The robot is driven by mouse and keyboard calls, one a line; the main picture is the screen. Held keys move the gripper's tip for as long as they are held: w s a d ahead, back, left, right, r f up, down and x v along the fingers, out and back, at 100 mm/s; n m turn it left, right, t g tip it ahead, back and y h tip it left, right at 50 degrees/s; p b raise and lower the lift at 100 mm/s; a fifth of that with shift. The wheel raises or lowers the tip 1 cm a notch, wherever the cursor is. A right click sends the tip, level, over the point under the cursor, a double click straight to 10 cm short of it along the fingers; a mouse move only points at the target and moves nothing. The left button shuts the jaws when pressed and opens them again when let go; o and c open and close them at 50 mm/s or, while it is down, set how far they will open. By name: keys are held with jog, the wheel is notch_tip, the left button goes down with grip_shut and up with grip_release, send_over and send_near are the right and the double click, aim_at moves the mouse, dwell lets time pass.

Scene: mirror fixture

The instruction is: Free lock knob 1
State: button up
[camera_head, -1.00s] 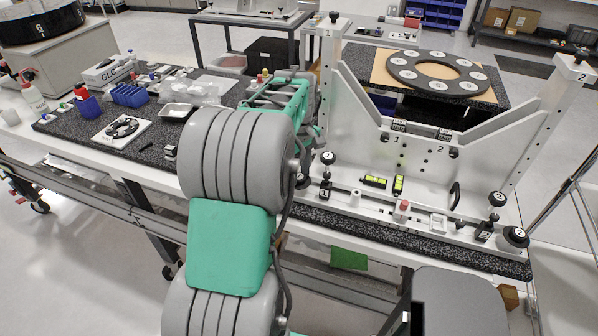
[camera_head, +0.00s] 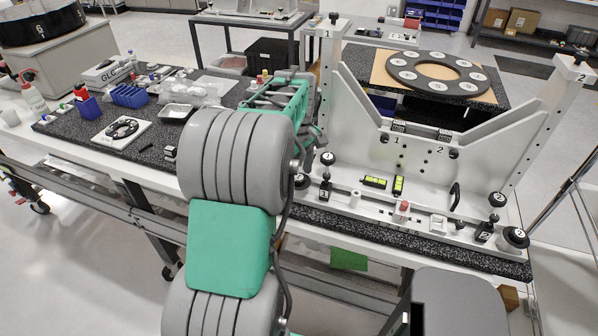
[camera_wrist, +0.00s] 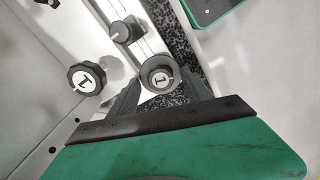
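In the wrist view, a round knob marked 1 (camera_wrist: 160,76) lies between the two dark fingers of my gripper (camera_wrist: 160,88). The fingers stand apart, one on each side of it; whether they press on it I cannot tell. A second black knob marked 1 (camera_wrist: 87,77) is left of the fingers, and a plain-looking dark knob (camera_wrist: 125,32) is above. Which of these is lock knob 1 is not clear. In the head view, black knobs stand at the left end of the white mirror fixture (camera_head: 425,185), one higher (camera_head: 327,158).
Knobs marked 2 (camera_head: 515,237) stand at the fixture's right end. Two yellow-green levels (camera_head: 374,182) and a red-topped part (camera_head: 403,206) are on its base. A dark ring plate (camera_head: 437,73) lies behind. Blue bins (camera_head: 130,96) and small items fill the left bench.

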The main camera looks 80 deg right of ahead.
aim_at(299, 177)
notch_tip(299, 177, up, 8)
jog(key=shift+f+b, duration=0.1)
jog(key=shift+b, duration=0.45)
